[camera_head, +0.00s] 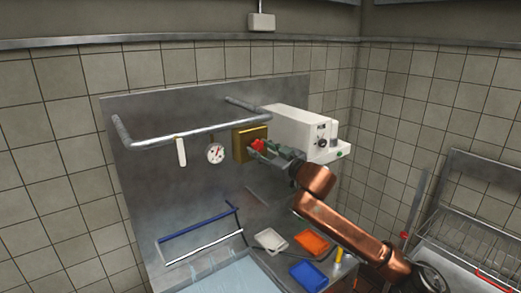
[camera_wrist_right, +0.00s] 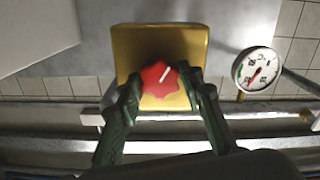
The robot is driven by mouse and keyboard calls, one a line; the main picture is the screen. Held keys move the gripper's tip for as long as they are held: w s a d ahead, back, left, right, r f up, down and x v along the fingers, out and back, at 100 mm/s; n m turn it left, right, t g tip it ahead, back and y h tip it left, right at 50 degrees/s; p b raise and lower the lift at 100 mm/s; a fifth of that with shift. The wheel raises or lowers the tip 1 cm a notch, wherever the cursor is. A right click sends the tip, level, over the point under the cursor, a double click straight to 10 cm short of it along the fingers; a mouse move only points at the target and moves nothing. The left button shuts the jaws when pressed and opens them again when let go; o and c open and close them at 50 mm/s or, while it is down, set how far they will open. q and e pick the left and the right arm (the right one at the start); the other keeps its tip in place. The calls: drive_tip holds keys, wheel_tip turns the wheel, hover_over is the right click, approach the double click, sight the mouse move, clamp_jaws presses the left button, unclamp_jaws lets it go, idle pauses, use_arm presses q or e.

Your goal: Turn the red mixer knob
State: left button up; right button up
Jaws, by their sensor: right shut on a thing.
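The red mixer knob (camera_head: 257,146) sits on the front of a yellow box (camera_head: 240,152) fixed at the metal back panel. In the right wrist view the lobed red knob (camera_wrist_right: 160,79) has a white pointer line tilted up to the right, on the yellow box face (camera_wrist_right: 160,40). My right gripper (camera_head: 268,150) reaches in from the right. Its two green fingers (camera_wrist_right: 161,88) lie on either side of the knob and are shut on it. My left gripper is in neither view.
A round dial gauge (camera_head: 215,153) hangs left of the yellow box. A white machine (camera_head: 300,128) stands to its right, and a metal pipe (camera_head: 190,132) runs in front of the panel. Below are white (camera_head: 271,240), orange (camera_head: 311,242) and blue (camera_head: 308,275) trays.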

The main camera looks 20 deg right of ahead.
drive_tip(key=shift+m, duration=0.4)
drive_tip(key=shift+c, duration=0.5)
drive_tip(key=m+p, duration=0.1)
drive_tip(key=m, duration=0.2)
drive_tip(key=shift+a+m, duration=0.1)
drive_tip(key=shift+m, duration=0.2)
drive_tip(key=m+p, duration=0.1)
drive_tip(key=m, duration=0.4)
drive_tip(key=shift+p, duration=0.3)
drive_tip(key=shift+m, duration=0.3)
drive_tip(key=o, duration=1.2)
